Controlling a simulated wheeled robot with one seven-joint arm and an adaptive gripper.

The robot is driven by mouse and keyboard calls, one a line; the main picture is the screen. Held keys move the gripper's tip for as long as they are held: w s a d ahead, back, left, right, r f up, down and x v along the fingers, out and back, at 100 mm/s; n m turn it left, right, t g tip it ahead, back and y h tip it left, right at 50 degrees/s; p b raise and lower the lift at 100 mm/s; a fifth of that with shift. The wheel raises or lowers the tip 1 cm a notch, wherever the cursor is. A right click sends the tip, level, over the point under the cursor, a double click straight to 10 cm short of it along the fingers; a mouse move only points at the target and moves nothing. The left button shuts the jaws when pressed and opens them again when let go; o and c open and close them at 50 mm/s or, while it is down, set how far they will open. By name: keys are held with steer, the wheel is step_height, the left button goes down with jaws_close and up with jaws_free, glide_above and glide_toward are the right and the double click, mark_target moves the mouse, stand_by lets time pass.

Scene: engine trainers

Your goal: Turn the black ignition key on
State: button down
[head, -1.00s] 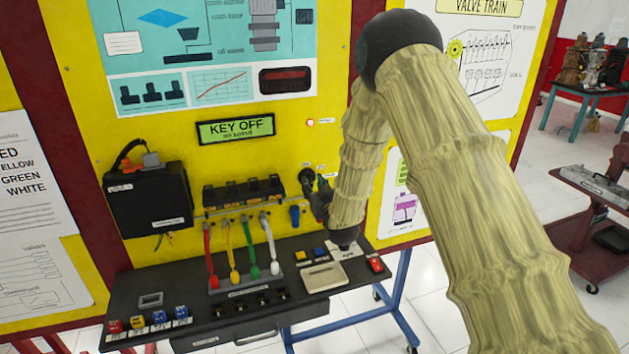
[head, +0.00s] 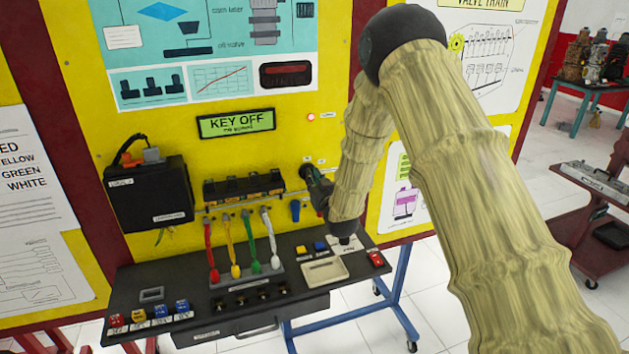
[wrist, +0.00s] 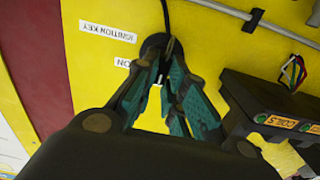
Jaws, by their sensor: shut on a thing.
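The ignition switch (wrist: 156,44) is a dark round fitting on the yellow panel, with labels reading IGNITION KEY and ON beside it in the wrist view. My gripper (wrist: 163,58) has its teal-grey fingers shut at this fitting, on the black key. The key itself is mostly hidden between the fingertips, so its exact angle cannot be told. In the head view my gripper (head: 318,187) is at the switch (head: 306,171), partly covered by my arm. The green display (head: 236,123) reads KEY OFF.
A small red light (head: 311,116) shows above the switch. A black coil pack labelled COILS (wrist: 275,125) is close to the fingers in the wrist view. Coloured leads (head: 243,245) hang left of the gripper, above a black bench shelf (head: 200,290).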

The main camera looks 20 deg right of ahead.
steer(key=shift+d+f+m+b, duration=0.1)
steer(key=shift+d+m+b, duration=0.05)
steer(key=shift+m+b, duration=1.95)
steer(key=shift+d+f+m+b, duration=0.1)
steer(key=shift+f+m+b, duration=0.05)
steer(key=shift+m+b, duration=1.9)
steer(key=shift+d+f+m+b, duration=0.15)
steer(key=shift+m+b, duration=1.4)
steer(key=shift+b, duration=1.05)
steer(key=shift+r, duration=0.15)
steer(key=c, duration=1.5)
jaws_free()
steer(key=s, duration=1.2)
steer(key=shift+d, duration=0.2)
